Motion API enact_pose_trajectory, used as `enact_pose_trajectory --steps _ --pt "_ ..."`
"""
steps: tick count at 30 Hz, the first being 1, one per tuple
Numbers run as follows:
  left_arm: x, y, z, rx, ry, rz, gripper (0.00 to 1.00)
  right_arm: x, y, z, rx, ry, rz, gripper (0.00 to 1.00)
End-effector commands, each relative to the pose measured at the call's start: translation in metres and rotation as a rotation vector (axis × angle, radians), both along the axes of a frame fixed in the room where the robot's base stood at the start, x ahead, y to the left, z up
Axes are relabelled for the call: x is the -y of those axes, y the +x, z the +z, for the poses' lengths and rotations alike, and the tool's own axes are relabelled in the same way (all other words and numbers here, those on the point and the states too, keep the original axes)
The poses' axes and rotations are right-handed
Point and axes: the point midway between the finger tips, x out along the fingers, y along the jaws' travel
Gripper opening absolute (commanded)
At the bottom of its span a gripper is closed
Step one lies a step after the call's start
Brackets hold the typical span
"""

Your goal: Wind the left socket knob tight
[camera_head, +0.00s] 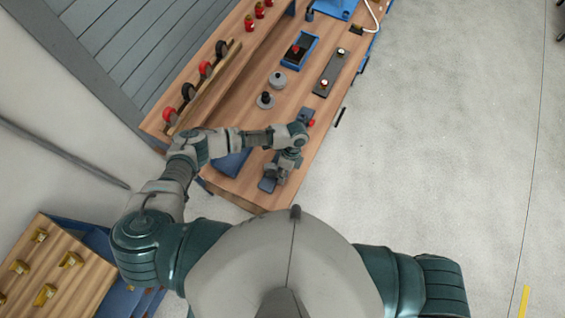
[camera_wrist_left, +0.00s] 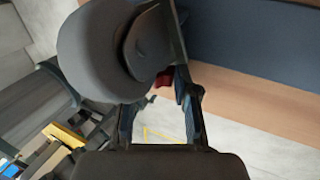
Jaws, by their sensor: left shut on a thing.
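My left gripper (camera_head: 278,172) is low over the near end of the bench, at a dark blue-grey socket base (camera_head: 267,185). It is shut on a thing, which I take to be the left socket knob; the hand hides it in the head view. In the left wrist view a large grey rounded piece (camera_wrist_left: 95,50) lies against the fingertips, covering part of them. A small red part (camera_wrist_left: 165,77) shows between the fingers. A red knob (camera_head: 311,122) on another blue-grey fixture is just beyond my wrist. My right gripper is not in view.
The wooden bench (camera_head: 245,185) runs up and to the right. Two round grey pieces (camera_head: 277,80), a blue tray (camera_head: 300,50) and a dark plate (camera_head: 330,75) lie farther along it. A rack with red and black wheels (camera_head: 205,70) lines its left side. Open floor is at right.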

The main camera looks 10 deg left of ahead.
Motion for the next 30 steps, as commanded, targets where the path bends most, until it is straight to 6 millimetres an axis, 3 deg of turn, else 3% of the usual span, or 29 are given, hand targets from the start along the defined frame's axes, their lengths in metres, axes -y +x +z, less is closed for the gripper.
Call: enact_pose_trajectory --steps 1,22,23,25,30 --pt "0.0067 0.0004 0.0007 -0.02 -0.009 0.0 0.0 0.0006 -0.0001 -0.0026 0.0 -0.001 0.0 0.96" --pt "0.0072 0.0028 0.0023 -0.096 0.017 -0.002 0.0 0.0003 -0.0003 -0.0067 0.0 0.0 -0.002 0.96" --pt "0.0072 0.0028 0.0023 -0.095 0.017 -0.001 0.34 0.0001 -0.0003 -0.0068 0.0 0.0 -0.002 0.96" --pt "0.0066 0.0031 0.0021 -0.095 0.019 -0.001 0.52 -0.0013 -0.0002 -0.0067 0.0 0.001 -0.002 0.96" --pt "0.0034 0.0027 0.0009 -0.097 0.023 0.0 0.55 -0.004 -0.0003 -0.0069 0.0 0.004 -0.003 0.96"
